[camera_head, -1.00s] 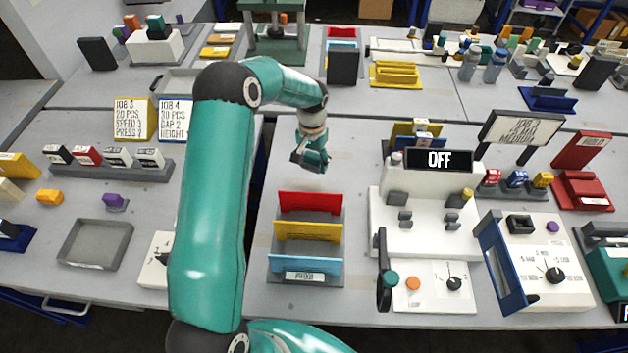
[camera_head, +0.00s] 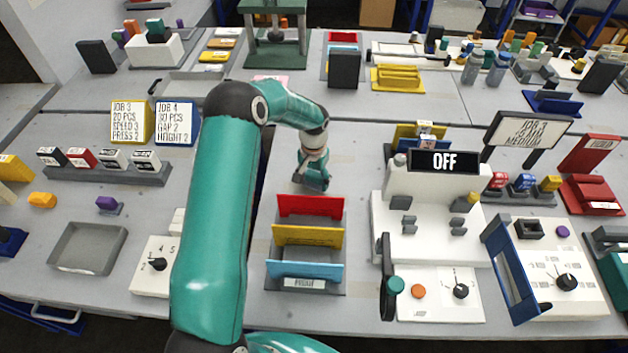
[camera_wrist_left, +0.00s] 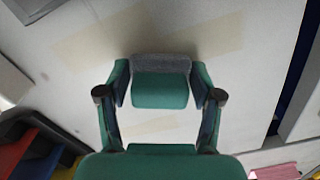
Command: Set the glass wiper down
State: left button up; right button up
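The glass wiper (camera_wrist_left: 160,84), a teal block with a grey felt-like edge, sits between the two fingers of my left gripper (camera_wrist_left: 160,90) in the left wrist view. The fingers press on its two ends. In the head view my left gripper (camera_head: 313,182) is low over the grey table (camera_head: 350,165), just behind the rack with the red panel. The wiper is hard to make out there. I cannot tell whether it touches the table. My right gripper is not in view.
The rack with red, yellow and blue panels (camera_head: 306,268) stands in front of the gripper. A white machine with an OFF display (camera_head: 444,161) is to the right. The table behind and right of the gripper is bare, with pale tape-like patches.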

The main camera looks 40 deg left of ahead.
aim_at(314, 175)
pick_arm(q)
jog(key=o, duration=0.3)
notch_tip(314, 175, up, 12)
jog(key=p, duration=0.6)
jog(key=shift+r, duration=0.1)
dwell(0.3)
